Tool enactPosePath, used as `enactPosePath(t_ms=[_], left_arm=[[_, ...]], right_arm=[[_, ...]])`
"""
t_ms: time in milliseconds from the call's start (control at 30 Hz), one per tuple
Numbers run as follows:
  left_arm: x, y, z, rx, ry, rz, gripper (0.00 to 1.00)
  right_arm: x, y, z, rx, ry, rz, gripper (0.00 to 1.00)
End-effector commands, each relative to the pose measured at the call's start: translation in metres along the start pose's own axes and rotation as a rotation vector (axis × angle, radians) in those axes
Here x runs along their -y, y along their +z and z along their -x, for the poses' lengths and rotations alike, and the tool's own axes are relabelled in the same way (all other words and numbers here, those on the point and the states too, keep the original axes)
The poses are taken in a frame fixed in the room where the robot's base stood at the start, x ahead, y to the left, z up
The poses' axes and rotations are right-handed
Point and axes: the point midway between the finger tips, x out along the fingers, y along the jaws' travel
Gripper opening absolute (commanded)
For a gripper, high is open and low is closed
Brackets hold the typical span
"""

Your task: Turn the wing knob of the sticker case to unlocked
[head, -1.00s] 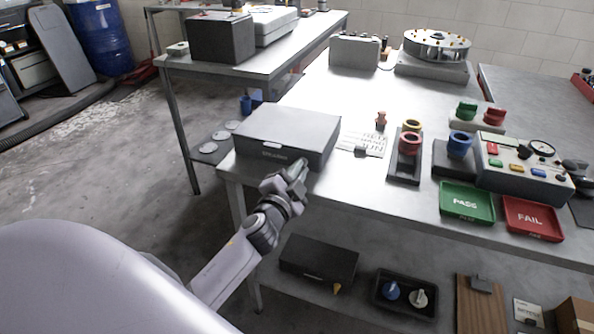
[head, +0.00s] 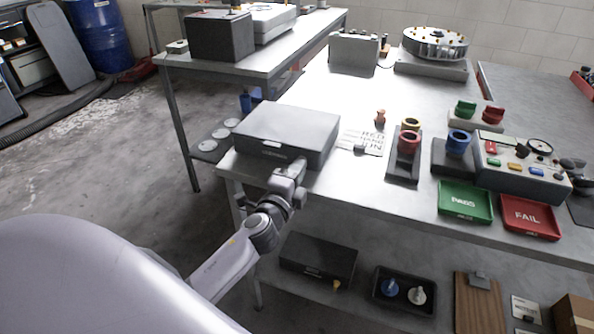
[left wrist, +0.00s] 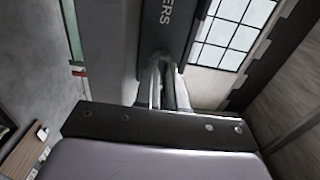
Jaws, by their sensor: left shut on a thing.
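The sticker case (head: 290,125) is a dark grey box near the left front corner of the table. Its front face also shows in the left wrist view (left wrist: 118,40), with the letters "ERS" readable. My left gripper (head: 298,165) is at the right part of the case's front face. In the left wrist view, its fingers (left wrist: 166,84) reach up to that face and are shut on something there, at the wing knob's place. The knob itself is hidden by the fingers, so its angle cannot be told. My right gripper is not in view.
A card (head: 365,141) lies right of the case. A ring stand (head: 404,167), a green PASS tray (head: 466,216) and a red FAIL tray (head: 530,232) stand farther right. A dark case (head: 318,255) lies on the shelf below.

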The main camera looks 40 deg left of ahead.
Motion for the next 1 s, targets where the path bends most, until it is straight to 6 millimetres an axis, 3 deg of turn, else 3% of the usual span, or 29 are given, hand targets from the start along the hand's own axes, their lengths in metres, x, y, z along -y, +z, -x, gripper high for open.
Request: enactPosePath(t_ms=[467, 500, 567, 1000], left_arm=[[-0.0011, 0.0000, 0.0003, 0.000, 0.002, -0.018, 0.00], [-0.0011, 0.0000, 0.0003, 0.000, 0.002, -0.018, 0.16], [-0.0011, 0.0000, 0.0003, 0.000, 0.002, -0.018, 0.35], [-0.0015, -0.0001, 0.0003, 0.000, 0.003, -0.011, 0.35]], right_arm=[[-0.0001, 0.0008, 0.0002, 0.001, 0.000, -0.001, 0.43], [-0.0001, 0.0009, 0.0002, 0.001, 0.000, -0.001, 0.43], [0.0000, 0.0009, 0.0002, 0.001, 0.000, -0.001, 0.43], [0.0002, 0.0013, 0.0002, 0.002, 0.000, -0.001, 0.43]])
